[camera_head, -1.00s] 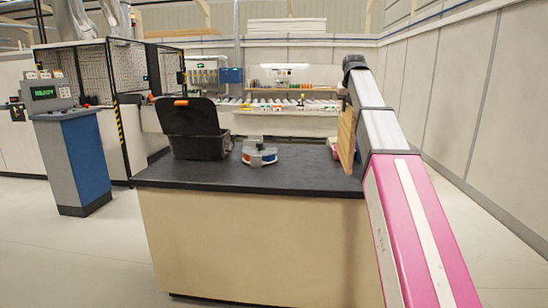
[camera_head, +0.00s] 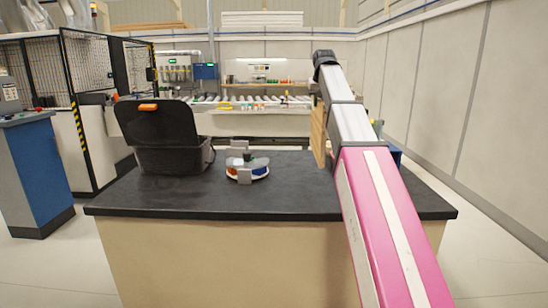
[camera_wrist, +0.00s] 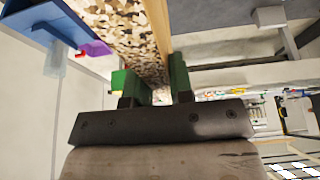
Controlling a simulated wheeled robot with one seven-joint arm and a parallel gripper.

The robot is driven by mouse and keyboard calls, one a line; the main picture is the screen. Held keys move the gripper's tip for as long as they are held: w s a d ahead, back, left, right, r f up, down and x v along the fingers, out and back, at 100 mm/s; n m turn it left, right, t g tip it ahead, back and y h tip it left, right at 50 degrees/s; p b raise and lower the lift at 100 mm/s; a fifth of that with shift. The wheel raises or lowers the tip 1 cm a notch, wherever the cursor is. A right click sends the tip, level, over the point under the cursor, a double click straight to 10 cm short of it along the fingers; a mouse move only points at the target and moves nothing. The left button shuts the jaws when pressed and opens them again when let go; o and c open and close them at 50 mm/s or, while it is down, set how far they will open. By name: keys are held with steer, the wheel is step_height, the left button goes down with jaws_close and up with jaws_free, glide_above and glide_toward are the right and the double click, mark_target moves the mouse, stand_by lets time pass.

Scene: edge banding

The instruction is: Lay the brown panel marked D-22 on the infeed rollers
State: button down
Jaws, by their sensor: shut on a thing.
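A light brown panel (camera_head: 319,132) hangs upright on edge beside my arm in the head view, above the far part of the dark bench. In the wrist view my gripper (camera_wrist: 152,82) has its green fingers shut on the panel (camera_wrist: 128,38), which shows a speckled chipboard surface and a plain tan strip. No marking such as D-22 is readable. In the head view my arm hides the gripper. A line with rollers (camera_head: 203,99) runs along the back, beyond the bench; I cannot tell which part is the infeed.
The dark-topped bench (camera_head: 290,195) stands directly ahead. It carries an open black case (camera_head: 172,160) and a round white, blue and orange device (camera_head: 247,170). A blue console (camera_head: 35,170) and a mesh-fenced machine (camera_head: 88,65) stand left. Floor is clear to the right.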

steer(key=a+f, duration=1)
steer(key=a, duration=0.1)
steer(key=shift+f, duration=0.35)
steer(key=shift+a, duration=0.1)
steer(key=c, duration=1)
jaws_free()
steer(key=shift+f, duration=0.15)
